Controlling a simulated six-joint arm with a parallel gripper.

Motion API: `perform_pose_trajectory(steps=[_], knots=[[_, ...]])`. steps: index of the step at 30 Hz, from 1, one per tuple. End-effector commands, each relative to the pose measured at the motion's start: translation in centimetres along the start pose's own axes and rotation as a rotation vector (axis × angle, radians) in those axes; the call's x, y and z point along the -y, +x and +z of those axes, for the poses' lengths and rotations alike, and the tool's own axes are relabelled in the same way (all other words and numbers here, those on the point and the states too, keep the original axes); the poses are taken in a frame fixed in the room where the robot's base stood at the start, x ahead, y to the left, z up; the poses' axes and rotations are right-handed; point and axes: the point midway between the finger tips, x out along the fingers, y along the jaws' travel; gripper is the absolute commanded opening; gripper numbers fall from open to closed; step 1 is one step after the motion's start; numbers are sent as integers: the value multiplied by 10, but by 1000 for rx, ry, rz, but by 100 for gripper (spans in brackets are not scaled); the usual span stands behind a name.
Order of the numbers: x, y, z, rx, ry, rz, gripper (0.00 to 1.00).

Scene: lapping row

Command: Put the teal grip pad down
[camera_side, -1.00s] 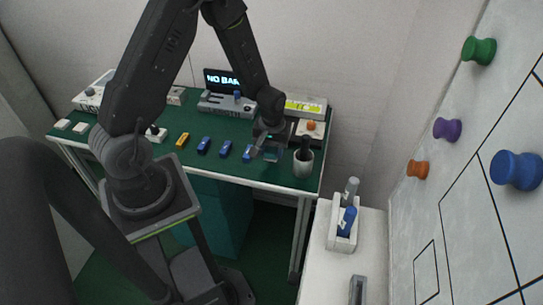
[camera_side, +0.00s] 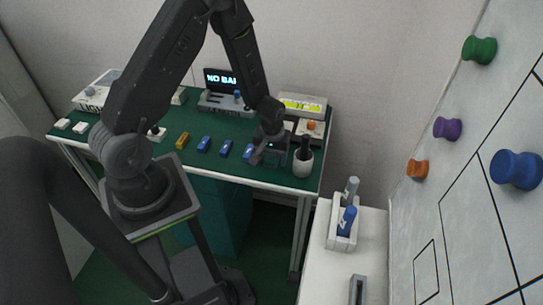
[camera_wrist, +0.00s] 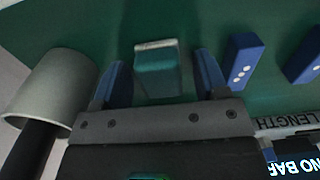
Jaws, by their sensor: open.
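The teal grip pad (camera_wrist: 158,72) shows in the wrist view as a small block with a pale end edge, at the green bench top between my two blue fingers. A gap shows between the pad and each finger. My gripper (camera_wrist: 160,80) is open around it, low over the bench. In the side view my gripper (camera_side: 268,158) is near the bench's front edge, left of the grey cup; the pad cannot be made out there. Whether the pad lies fully flat is hard to tell.
A pale cup (camera_side: 303,166) holding a dark handle stands close at the right. The display (camera_side: 222,80) and grey devices line the back of the green bench (camera_side: 120,120).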

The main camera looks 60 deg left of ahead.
Motion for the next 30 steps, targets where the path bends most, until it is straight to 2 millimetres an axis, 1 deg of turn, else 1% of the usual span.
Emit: perform_pose_trajectory(steps=[5,8,11,18,21,24,30], knots=[[0,-2,0,-1,0,0,67],[0,-10,-1,-4,0,2,67],[-1,-26,-1,-5,0,3,67],[-1,-76,-1,-7,1,3,67],[0,-94,-1,-5,1,2,67],[0,-108,-1,-4,1,1,67],[-1,-127,1,-7,9,3,67]])
